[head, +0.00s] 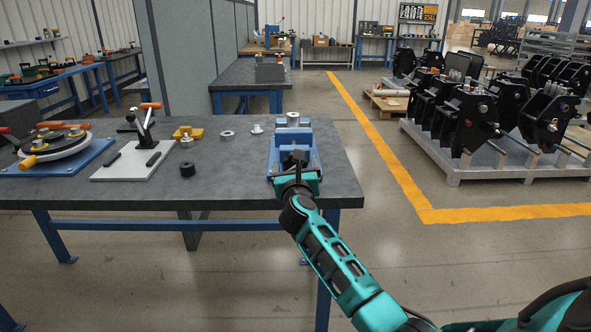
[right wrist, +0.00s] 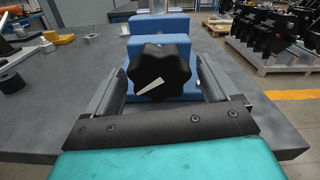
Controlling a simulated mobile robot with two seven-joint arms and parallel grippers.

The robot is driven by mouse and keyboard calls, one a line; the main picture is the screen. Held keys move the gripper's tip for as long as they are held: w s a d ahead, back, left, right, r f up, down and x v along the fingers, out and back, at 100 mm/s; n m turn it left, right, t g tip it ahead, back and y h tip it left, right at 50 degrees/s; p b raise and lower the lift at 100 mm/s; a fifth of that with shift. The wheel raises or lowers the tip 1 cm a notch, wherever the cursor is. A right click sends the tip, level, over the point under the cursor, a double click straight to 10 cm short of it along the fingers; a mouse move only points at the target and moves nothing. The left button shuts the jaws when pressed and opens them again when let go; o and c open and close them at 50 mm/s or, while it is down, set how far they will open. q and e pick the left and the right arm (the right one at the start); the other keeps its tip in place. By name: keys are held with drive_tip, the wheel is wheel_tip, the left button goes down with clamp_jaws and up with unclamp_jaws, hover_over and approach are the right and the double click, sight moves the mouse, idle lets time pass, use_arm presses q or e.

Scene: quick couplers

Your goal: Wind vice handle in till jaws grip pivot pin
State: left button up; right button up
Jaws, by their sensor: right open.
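The blue vice (head: 275,143) stands at the right end of the grey workbench. Its handle is a black lobed knob (right wrist: 172,63) with a white pointer mark, facing my right wrist camera. The blue jaws show behind the knob. A silver cylinder, seemingly the pivot pin (head: 293,119), stands at the vice's far end; its lower part shows at the top of the right wrist view (right wrist: 156,6). Whether the jaws touch it is unclear. My right gripper (head: 295,160) is open, its fingers on either side of the knob, with no clear contact. My left gripper is out of view.
Left of the vice lie a grey ring (head: 227,135), a small flanged part (head: 257,129), a black cylinder (head: 188,170) and a yellow block (head: 188,132). A toggle clamp on a white plate (head: 125,172) stands farther left. The bench's right edge is close beside the vice.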

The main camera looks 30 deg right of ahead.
drive_tip(key=shift+w+d, duration=0.1)
drive_tip(key=shift+w, duration=0.1)
drive_tip(key=c, duration=1)
drive_tip(key=shift+o, duration=0.2)
drive_tip(key=shift+m, duration=1.5)
drive_tip(key=o, duration=1)
drive_tip(key=shift+c, duration=0.2)
